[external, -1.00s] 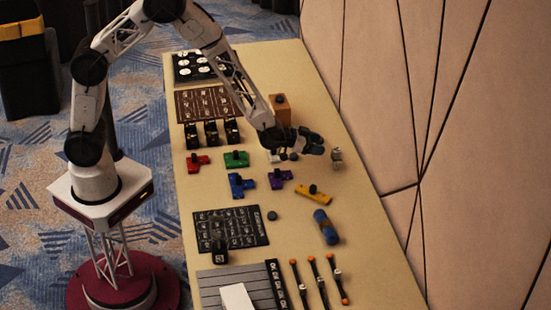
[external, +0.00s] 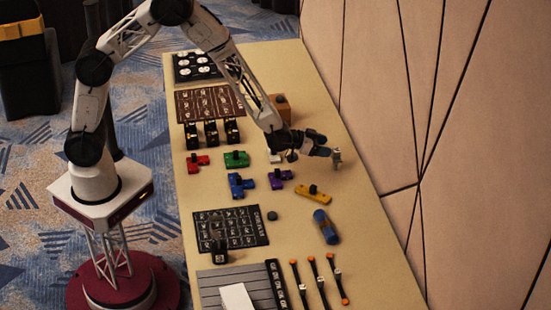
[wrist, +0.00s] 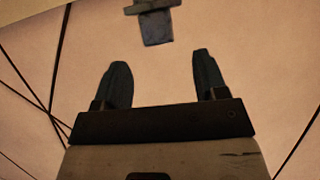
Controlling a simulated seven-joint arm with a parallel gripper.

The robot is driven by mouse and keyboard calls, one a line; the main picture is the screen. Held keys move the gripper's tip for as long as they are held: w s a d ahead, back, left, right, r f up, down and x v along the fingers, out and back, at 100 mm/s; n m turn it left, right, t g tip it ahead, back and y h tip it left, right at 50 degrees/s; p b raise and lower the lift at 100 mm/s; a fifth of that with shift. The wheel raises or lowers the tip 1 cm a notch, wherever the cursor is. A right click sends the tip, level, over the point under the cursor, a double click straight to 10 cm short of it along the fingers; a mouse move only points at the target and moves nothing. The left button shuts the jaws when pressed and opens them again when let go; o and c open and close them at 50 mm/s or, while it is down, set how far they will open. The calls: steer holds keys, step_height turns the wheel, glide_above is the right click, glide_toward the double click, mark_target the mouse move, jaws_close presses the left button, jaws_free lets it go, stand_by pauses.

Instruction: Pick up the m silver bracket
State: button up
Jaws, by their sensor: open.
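The small silver bracket (external: 337,159) stands near the table's right edge in the external view. In the wrist view a grey piece that looks like the bracket (wrist: 157,27) shows at the top centre, ahead of and between the fingertips, partly cut off by the frame edge. My gripper (external: 325,151) is just left of the bracket in the external view, reaching toward the wall with its tips close to it. In the wrist view my gripper (wrist: 161,60) is open, with nothing between its fingers. Whether the tips touch the bracket cannot be told in the external view.
A yellow piece (external: 313,194), a purple piece (external: 280,179) and a green piece (external: 236,158) lie nearby. A blue cylinder (external: 325,227) lies farther toward the front. An orange-brown box (external: 281,106) stands behind the gripper. The panelled wall (external: 440,130) rises beyond the table's right edge.

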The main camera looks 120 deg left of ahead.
mark_target(335, 149)
steer(key=shift+f+x, duration=0.25)
steer(key=shift+x, duration=2.1)
steer(key=shift+c, duration=0.2)
steer(key=c, duration=1.1)
steer(key=shift+r, duration=0.1)
steer(key=shift+r, duration=0.6)
steer(key=shift+s+d+r, duration=0.1)
steer(key=shift+s+r, duration=0.05)
steer(key=shift+r, duration=0.4)
steer(key=shift+s+d+r, duration=0.15)
steer(key=shift+r, duration=0.4)
steer(key=s+d+r, duration=0.1)
steer(key=s+d, duration=0.8)
steer(key=s, duration=0.3)
steer(key=shift+r, duration=0.2)
